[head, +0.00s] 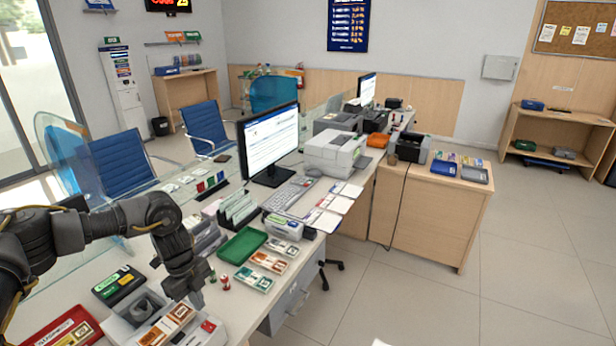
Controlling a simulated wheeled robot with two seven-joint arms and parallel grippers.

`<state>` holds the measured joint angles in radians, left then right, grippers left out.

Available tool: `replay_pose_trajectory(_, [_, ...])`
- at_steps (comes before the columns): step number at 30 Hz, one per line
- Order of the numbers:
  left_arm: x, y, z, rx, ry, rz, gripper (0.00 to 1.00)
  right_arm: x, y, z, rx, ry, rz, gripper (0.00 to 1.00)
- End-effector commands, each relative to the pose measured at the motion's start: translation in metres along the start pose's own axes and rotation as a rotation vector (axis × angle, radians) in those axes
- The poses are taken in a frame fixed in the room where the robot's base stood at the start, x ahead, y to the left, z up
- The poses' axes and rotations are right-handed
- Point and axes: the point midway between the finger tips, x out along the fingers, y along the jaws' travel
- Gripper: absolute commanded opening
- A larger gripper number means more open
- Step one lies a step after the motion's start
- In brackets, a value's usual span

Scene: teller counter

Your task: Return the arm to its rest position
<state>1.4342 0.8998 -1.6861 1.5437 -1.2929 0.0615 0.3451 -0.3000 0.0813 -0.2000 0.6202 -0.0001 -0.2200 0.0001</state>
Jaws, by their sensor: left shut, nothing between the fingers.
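My left arm comes in from the left over the near end of the teller counter (236,310). My left gripper (196,299) points down and is shut and empty. It is above the counter, close to a white device with a grey round part (143,306) and left of a small red-and-white item (225,283). Whether it touches anything below cannot be told. My right gripper is not in view.
A green tray (243,246) and several banknote-like bundles (268,262) lie right of the gripper. A monitor (270,143), keyboard (287,195) and printer (335,154) stand farther back. A red tray (48,336) is at lower left. The floor at right is clear.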

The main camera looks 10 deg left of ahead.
Motion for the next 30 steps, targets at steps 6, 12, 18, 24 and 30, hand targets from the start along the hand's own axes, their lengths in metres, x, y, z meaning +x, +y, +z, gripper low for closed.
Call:
replay_pose_trajectory(6, [0.047, -0.019, -0.061, 0.126, 0.049, -0.078, 0.0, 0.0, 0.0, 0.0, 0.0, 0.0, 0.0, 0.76])
replay_pose_trajectory(12, [0.107, -0.041, -0.205, 0.237, 0.21, -0.319, 0.0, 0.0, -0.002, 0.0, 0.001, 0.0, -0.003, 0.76])
replay_pose_trajectory(18, [0.107, -0.043, -0.32, 0.073, 0.387, -0.579, 0.0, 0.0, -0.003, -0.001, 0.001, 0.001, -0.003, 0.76])
replay_pose_trajectory(24, [0.085, -0.028, -0.344, -0.348, 0.467, -0.729, 0.0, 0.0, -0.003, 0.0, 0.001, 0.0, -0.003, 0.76])
replay_pose_trajectory(30, [0.087, 0.027, -0.291, -0.886, 0.4, -0.708, 0.0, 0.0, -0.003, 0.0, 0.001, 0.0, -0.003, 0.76])
